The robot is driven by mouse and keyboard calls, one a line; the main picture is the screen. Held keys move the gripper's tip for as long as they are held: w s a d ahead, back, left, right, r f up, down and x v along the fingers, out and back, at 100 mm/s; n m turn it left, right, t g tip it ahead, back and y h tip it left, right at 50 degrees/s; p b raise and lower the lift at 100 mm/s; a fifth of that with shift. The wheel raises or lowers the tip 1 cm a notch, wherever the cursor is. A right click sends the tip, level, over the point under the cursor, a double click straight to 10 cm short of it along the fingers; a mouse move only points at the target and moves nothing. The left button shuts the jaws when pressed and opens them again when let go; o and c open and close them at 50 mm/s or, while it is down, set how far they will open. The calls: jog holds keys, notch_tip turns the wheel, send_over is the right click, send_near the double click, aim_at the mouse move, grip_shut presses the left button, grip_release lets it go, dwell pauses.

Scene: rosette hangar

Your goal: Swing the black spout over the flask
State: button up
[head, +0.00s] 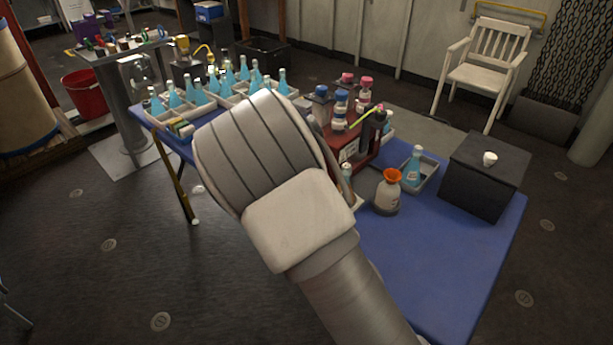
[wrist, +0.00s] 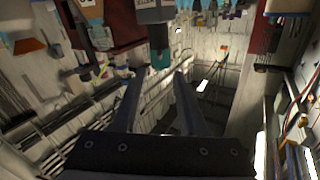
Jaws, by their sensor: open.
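A dark upright dispenser (head: 376,126) stands at the right of a red rack on the blue table, with a thin yellow-green spout at its top. I cannot make out for certain which part is the black spout. A pale flask with an orange funnel (head: 388,192) stands in front of it. A flask of blue liquid (head: 414,166) stands in a grey tray to the right. My gripper (wrist: 158,78) is open and empty in the wrist view. A dark item with a teal end (wrist: 160,57) shows just beyond its fingertips. In the head view my arm hides the gripper.
The red rack (head: 352,150) holds several bottles. A black box (head: 483,176) with a small white cup stands at the table's right end. Several blue flasks fill trays at the table's far left. The blue table top (head: 425,250) is bare at the front right.

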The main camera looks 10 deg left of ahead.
jog(key=b+x, duration=0.1)
jog(key=x, duration=1.1)
grip_shut()
dwell(1.2)
